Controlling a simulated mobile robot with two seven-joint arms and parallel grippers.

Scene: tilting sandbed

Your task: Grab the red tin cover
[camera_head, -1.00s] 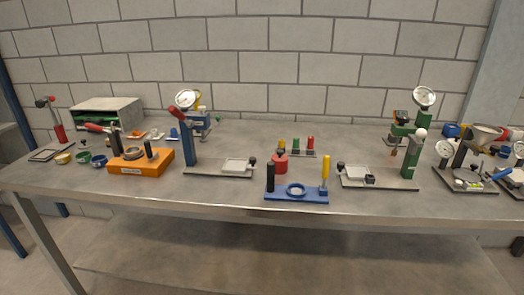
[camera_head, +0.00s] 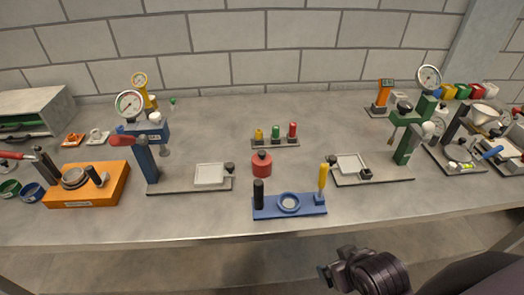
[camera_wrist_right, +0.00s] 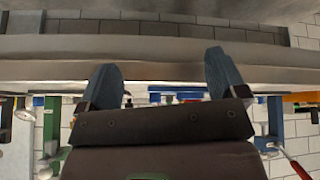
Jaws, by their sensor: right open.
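A round red tin (camera_head: 261,166) with a small dark knob on top stands upright near the middle of the table, behind the blue stand. I cannot tell where its cover ends and its body begins. My right gripper (camera_head: 330,268) is in front of the table's front edge, low and to the right of the tin, apart from it. In the right wrist view its two blue-grey fingers (camera_wrist_right: 164,78) are spread with nothing between them. The tin cannot be made out in that view. My left gripper is not in view.
A blue stand (camera_head: 275,208) with black and yellow posts is in front of the tin. A rack (camera_head: 275,144) of small yellow, green and red bottles is behind it. Blue (camera_head: 147,165) and green (camera_head: 406,145) gauge presses stand either side.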

